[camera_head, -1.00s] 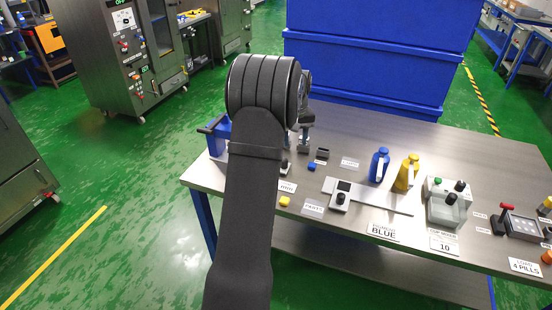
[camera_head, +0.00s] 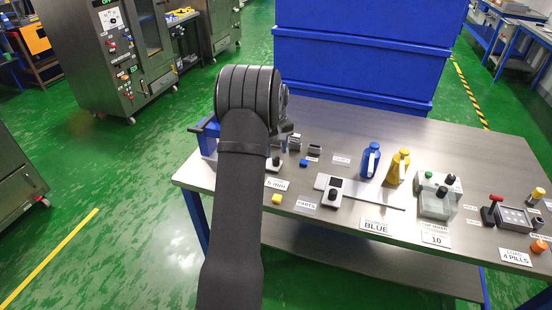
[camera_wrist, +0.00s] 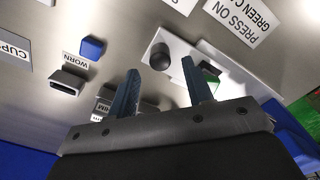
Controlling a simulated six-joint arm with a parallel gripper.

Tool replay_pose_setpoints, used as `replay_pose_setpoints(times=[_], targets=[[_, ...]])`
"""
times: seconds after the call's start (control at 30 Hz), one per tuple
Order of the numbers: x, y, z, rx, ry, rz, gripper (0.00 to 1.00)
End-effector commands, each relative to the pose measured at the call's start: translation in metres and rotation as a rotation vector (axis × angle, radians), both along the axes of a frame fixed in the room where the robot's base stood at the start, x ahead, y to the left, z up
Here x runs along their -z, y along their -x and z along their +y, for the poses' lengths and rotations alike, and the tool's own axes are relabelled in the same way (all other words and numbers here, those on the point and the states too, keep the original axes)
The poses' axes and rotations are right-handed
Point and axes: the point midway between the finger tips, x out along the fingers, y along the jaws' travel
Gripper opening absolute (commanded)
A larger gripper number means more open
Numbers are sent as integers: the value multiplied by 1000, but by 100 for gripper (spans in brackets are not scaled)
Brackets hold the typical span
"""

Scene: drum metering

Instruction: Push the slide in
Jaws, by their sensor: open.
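A pale plate with a black knob (camera_wrist: 160,55) and a green part (camera_wrist: 209,74) lies under my gripper in the wrist view. It looks like the slide's unit, but I cannot tell which part is the slide. In the head view my arm hides most of it; its dark knob (camera_head: 276,161) shows at the arm's right edge. My gripper (camera_wrist: 159,80) is open, its two blue-grey fingers apart with nothing between them. The right finger overlaps the plate near the green part; I cannot tell whether it touches.
A blue block (camera_head: 303,163) and a dark box (camera_head: 314,149) stand right of my gripper. A grey device with a long plate (camera_head: 379,200), a blue bottle (camera_head: 370,159) and a yellow bottle (camera_head: 398,166) stand farther right. Large blue crates (camera_head: 358,71) rise behind the table.

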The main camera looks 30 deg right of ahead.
Motion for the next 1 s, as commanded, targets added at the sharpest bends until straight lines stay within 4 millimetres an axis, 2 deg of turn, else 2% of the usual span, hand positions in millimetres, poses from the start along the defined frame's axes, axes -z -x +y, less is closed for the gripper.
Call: replay_pose_setpoints(times=[0.1, 0.23, 0.4, 0.63, 0.67, 0.87, 0.9, 1.0], targets=[[21, 0, 0, 0, -1, 2, 46], [35, 0, 0, 0, 0, 1, 46], [43, 0, 0, 1, 1, -1, 46], [43, 0, 0, 1, 1, -1, 46], [43, 0, 0, 1, 1, -1, 42], [43, 0, 0, 1, 1, -1, 3], [43, 0, 0, 1, 1, -1, 0], [43, 0, 0, 1, 1, -1, 0]])
